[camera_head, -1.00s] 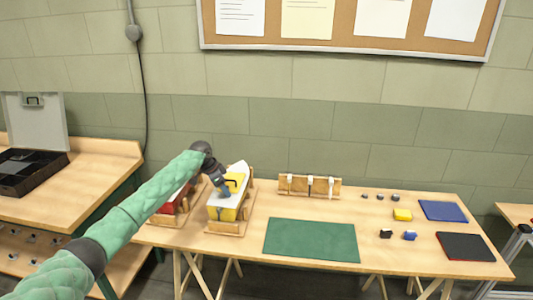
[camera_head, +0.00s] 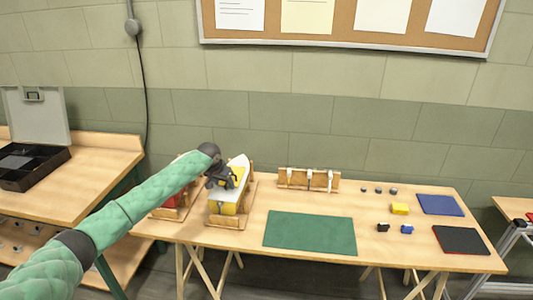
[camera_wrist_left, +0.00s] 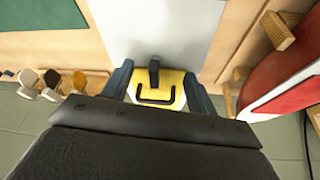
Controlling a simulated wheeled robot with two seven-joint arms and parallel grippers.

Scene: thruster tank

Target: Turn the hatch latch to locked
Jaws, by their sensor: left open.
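A white and yellow vehicle (camera_head: 224,208) sits in a wooden cradle on the table, partly covered by my left gripper in the head view. In the left wrist view its yellow hatch (camera_wrist_left: 157,88) carries a black U-shaped handle (camera_wrist_left: 155,98) and an upright black latch (camera_wrist_left: 154,72) beside the white hull (camera_wrist_left: 155,30). My left gripper (camera_head: 226,180) is over the hatch. In the left wrist view its blue fingers stand apart on either side of the latch and handle, with nothing held between them; I cannot tell whether they touch the hatch. My right gripper is not in view.
A red vehicle (camera_wrist_left: 285,80) in a wooden cradle stands close beside. A wooden rack (camera_head: 308,180) with hanging tools is at the back. A green mat (camera_head: 310,233), a blue mat (camera_head: 440,205) and a dark mat (camera_head: 461,240) lie right, with small blocks between.

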